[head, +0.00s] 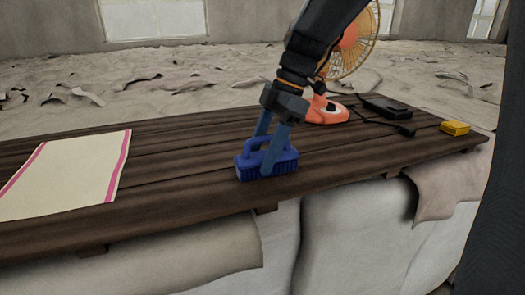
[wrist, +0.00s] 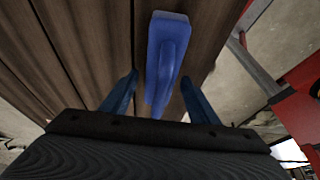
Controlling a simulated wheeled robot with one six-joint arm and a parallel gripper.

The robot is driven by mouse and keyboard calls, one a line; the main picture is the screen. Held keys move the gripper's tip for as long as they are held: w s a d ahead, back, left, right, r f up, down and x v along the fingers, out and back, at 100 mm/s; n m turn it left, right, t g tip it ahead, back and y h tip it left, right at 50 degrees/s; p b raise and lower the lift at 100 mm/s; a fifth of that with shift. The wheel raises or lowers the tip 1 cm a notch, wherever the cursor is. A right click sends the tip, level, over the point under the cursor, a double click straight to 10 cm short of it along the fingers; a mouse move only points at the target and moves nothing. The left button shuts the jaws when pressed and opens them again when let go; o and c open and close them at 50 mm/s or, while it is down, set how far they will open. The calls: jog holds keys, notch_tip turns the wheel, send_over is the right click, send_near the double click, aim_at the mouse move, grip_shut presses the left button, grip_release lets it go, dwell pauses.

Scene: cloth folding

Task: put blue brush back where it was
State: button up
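The blue brush (head: 283,163) sits on the dark wooden table (head: 190,204), bristles down, close to its front edge. Its handle is on top. My gripper (head: 262,152) points down over the brush, with one finger on either side of the handle. In the wrist view the blue handle (wrist: 166,50) lies between the two fingers of my gripper (wrist: 160,78). A gap shows between the handle and the left finger; the right finger is closer to it. The fingers are apart and do not appear clamped on the handle. The near end of the handle is partly hidden by the gripper body.
A cream cloth with pink stripes (head: 70,172) lies flat on the left of the table. An orange fan (head: 327,112), a black device with a cable (head: 386,105) and a yellow block (head: 454,128) are on the right. The table between cloth and brush is clear.

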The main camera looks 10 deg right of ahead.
jog(key=b+v, duration=0.3)
jog(key=v, duration=0.9)
jog(key=shift+r, duration=0.1)
